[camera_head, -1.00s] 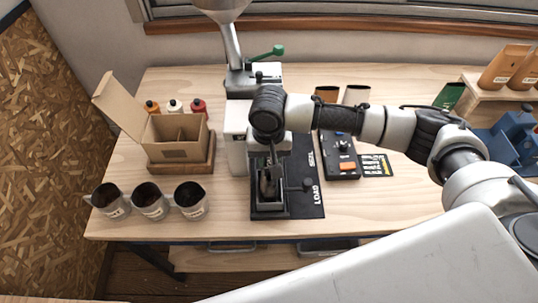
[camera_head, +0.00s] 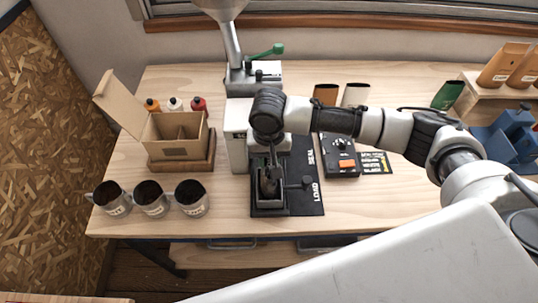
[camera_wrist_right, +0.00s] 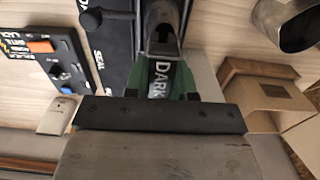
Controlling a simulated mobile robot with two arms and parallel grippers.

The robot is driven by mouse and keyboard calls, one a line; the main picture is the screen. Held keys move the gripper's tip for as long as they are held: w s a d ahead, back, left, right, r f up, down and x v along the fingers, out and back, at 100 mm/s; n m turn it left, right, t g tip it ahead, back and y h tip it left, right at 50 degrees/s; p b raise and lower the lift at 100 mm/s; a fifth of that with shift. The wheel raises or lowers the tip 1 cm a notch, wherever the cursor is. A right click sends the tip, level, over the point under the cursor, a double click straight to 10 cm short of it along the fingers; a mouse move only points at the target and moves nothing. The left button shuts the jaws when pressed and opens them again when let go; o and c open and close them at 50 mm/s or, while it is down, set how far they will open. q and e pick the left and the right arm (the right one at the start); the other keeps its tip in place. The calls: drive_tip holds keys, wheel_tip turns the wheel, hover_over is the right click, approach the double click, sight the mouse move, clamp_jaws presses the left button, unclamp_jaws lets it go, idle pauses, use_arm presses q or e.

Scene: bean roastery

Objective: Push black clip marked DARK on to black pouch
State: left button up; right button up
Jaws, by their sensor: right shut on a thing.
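The black pouch (camera_wrist_right: 164,18) stands open-mouthed in a dark holder, which shows in the head view (camera_head: 254,206) at the front of the black LOAD/SEAL mat. My right gripper (camera_head: 270,163) points down over the holder. In the wrist view it (camera_wrist_right: 161,92) is shut on the black clip marked DARK (camera_wrist_right: 159,80), with green on both sides of the clip. The clip is close to the pouch mouth; I cannot tell if they touch. In the head view the gripper hides most of the clip. My left gripper is not in view.
Several metal cups (camera_head: 150,200) stand at the front left, below an open cardboard box (camera_head: 177,140). A control box with an orange button (camera_head: 347,163) stands right of the mat (camera_head: 305,185). A grinder-like machine (camera_head: 240,80) rises behind. The table's front right is clear.

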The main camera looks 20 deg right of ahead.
drive_tip(key=shift+f+p, duration=0.3)
drive_tip(key=shift+f, duration=0.15)
idle(0.4)
drive_tip(key=o, duration=1.4)
drive_tip(key=shift+o, duration=0.2)
drive_tip(key=shift+r, duration=0.1)
wheel_tip(320, 180, up, 5)
drive_tip(key=p, duration=0.6)
drive_tip(key=shift+r, duration=0.9)
